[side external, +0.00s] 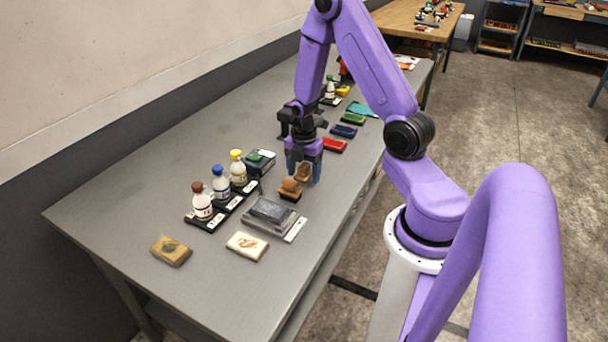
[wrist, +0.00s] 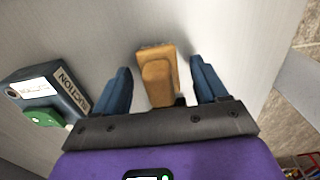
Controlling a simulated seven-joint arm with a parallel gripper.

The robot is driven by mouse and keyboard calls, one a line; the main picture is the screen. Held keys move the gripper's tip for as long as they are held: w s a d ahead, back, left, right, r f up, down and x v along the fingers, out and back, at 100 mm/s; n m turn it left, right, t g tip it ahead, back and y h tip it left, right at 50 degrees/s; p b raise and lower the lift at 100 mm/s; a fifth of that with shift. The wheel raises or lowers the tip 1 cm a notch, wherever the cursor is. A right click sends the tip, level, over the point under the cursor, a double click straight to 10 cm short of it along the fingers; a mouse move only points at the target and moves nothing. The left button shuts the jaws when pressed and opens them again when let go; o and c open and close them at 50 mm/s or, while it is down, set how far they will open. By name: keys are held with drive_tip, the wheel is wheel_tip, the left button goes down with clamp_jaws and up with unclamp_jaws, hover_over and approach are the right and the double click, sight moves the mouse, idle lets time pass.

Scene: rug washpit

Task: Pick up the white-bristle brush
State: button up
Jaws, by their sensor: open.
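My gripper (side external: 303,168) is open, with its blue fingers pointing down over the table. A wooden brush with a raised grip (side external: 304,173) shows between the fingers; the wrist view also shows a wooden brush (wrist: 158,76) between the two fingers (wrist: 160,88), with a gap on each side. Its bristles are hidden, so I cannot tell their colour. A second wooden brush (side external: 290,188) with a dark underside sits just in front of the gripper in the side view.
A dark box with a green part (side external: 260,162) stands left of my gripper; it shows in the wrist view (wrist: 46,98). Bottles (side external: 220,187) in a dark rack, a grey block (side external: 268,213) and a red pad (side external: 333,145) are nearby.

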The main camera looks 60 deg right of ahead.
sight(303, 166)
drive_tip(key=c, duration=1.3)
drive_tip(key=shift+o, duration=0.2)
drive_tip(key=shift+r, duration=5)
drive_tip(key=shift+o, duration=1.3)
drive_tip(key=shift+a, duration=0.1)
